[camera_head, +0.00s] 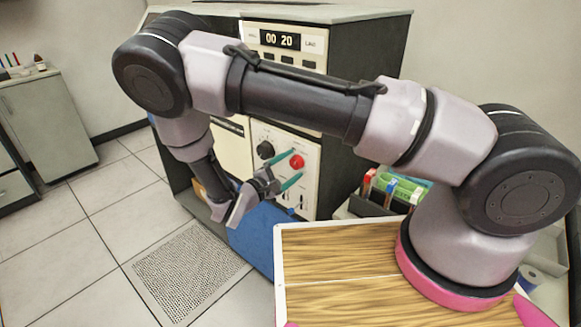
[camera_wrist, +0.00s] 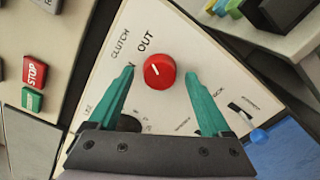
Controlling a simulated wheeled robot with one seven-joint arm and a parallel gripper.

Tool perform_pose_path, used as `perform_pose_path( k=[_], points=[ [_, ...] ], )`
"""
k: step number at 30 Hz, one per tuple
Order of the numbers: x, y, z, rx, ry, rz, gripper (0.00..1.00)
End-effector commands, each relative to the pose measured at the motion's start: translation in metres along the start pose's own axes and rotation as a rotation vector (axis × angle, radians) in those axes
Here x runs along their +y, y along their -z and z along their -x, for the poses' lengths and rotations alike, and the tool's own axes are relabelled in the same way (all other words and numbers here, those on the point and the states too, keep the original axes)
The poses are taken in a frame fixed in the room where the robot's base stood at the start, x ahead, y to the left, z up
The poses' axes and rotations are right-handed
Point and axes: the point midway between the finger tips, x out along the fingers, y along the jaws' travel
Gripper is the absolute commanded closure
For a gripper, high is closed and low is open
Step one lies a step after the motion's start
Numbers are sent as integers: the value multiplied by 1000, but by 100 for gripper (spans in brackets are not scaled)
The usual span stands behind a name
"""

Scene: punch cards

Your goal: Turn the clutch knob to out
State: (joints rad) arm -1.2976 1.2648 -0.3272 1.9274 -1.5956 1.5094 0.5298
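The red clutch knob (camera_wrist: 159,71) has a short white pointer line and sits on a white panel (camera_head: 268,135). In the wrist view the words CLUTCH and OUT are printed above it, with OUT just over its upper left side. The pointer slants toward the upper left. The red knob also shows in the head view (camera_head: 297,161). My gripper (camera_wrist: 160,73) is open, with its two teal fingertips on either side of the knob and gaps visible between them and the knob. My left finger partly hides a mark beside the knob.
A black knob (camera_head: 265,150) is left of the red one. A lever with a blue tip (camera_wrist: 259,136) is at the panel's lower right. Red STOP (camera_wrist: 35,71) and green (camera_wrist: 32,101) buttons are on the neighbouring panel. A wooden-topped surface (camera_head: 340,255) lies in front.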

Motion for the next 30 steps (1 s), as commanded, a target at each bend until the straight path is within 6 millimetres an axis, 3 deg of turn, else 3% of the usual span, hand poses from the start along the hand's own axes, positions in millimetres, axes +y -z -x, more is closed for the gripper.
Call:
perform_pose_path(
  k=[11,24,30],
  points=[
    [0,0,6,0,-1,0,18],
    [0,1,87,3,-1,-1,18],
    [0,0,106,0,-1,0,18]
  ],
)
